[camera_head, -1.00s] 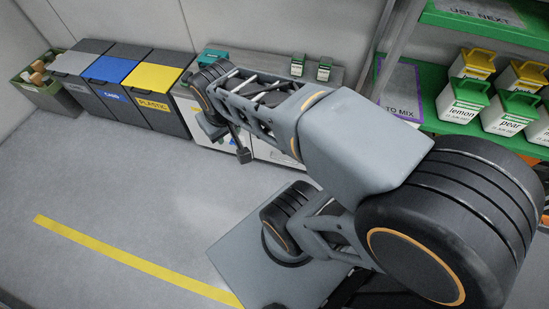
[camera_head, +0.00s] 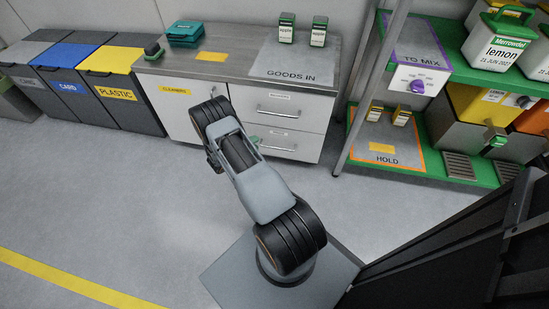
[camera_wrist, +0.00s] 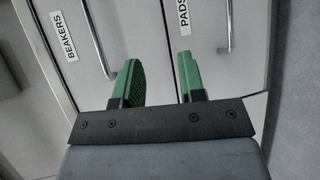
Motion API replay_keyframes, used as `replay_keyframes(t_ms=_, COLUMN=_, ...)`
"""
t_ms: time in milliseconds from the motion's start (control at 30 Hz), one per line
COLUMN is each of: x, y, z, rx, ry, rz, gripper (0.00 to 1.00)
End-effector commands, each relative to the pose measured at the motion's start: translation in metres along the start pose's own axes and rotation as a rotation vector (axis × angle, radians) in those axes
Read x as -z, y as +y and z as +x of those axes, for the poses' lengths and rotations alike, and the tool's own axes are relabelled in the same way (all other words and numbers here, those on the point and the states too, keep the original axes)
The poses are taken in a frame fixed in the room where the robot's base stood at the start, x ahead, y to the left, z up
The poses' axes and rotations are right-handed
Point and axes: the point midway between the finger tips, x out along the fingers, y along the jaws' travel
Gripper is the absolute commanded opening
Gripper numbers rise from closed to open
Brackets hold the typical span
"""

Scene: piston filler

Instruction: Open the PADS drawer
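The PADS drawer (camera_wrist: 208,45) is on the right in the wrist view, with its label near the top and a bar handle (camera_wrist: 229,28). In the head view, the PADS drawer (camera_head: 270,144) appears to be the lower drawer of the counter; its label is too small to read there. It looks closed. My gripper (camera_wrist: 158,62) is open and empty, its green fingers apart in front of the drawer fronts. The PADS handle lies right of the right finger, not between the fingers. In the head view my arm mostly hides the gripper.
The BEAKERS drawer (camera_wrist: 105,45) has its own handle (camera_wrist: 96,38) left of my fingers. A shelf rack (camera_head: 350,120) stands close on the right. Waste bins (camera_head: 120,95) stand left; the floor in front is clear.

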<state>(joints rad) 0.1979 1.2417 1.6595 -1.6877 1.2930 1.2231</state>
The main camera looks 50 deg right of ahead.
Motion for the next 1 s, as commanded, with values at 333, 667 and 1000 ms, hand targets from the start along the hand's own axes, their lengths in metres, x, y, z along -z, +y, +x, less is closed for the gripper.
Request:
replay_keyframes(t_ms=333, x=0.002, y=-0.124, z=0.036, rx=-0.067, ry=0.15, rz=-0.014, gripper=0.37)
replay_keyframes(t_ms=667, x=0.008, y=-0.13, z=0.083, rx=-0.07, ry=0.161, rz=-0.011, gripper=0.37)
replay_keyframes(t_ms=1000, x=0.018, y=-0.125, z=0.143, rx=-0.07, ry=0.162, rz=-0.013, gripper=0.37)
